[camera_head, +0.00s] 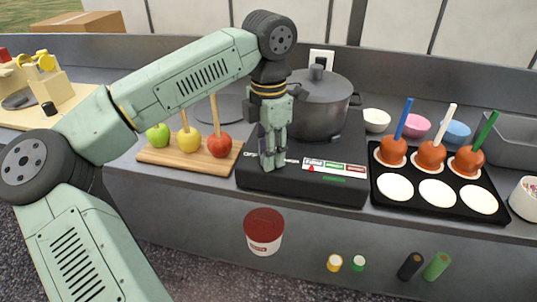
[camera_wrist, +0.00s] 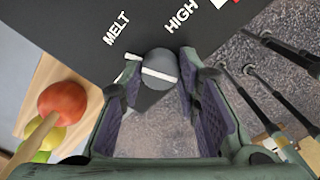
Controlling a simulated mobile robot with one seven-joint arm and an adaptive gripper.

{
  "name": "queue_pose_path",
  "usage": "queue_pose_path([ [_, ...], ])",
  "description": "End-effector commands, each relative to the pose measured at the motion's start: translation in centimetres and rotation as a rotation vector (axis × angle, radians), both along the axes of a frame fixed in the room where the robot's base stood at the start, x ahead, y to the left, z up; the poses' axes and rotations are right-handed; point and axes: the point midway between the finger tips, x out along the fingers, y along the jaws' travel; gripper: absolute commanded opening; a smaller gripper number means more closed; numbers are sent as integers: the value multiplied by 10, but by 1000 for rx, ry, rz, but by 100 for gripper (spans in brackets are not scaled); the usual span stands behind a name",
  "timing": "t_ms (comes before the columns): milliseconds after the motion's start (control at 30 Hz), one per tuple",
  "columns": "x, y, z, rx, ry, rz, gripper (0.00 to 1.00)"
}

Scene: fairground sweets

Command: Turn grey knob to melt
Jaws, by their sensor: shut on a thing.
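The grey knob (camera_wrist: 162,62) sits at the front edge of the black hob (camera_head: 318,187). It has a white line across it, lying nearly sideways in the wrist view. The white labels MELT (camera_wrist: 117,28) and HIGH (camera_wrist: 180,17) are printed above it there. My gripper (camera_head: 272,163) is at the hob's front; it also shows in the wrist view (camera_wrist: 161,76), its fingertips on either side of the knob, shut on it. A white mark by the left fingertip is partly hidden. In the head view my gripper hides the knob.
A lidded grey pot (camera_head: 318,105) stands on the hob behind my gripper. A wooden board (camera_head: 172,158) with apples on sticks is left of the hob. A black tray (camera_head: 410,199) with coated apples and white discs is to the right. A red-lidded tub (camera_head: 264,235) is in front, below.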

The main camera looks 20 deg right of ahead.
Motion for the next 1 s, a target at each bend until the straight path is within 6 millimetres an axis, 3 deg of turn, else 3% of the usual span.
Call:
queue_pose_path([
  [500, -1, -1, 0, -3, 0, -334, 2],
  [1000, -1, -1, 0, -2, 1, -395, 2],
])
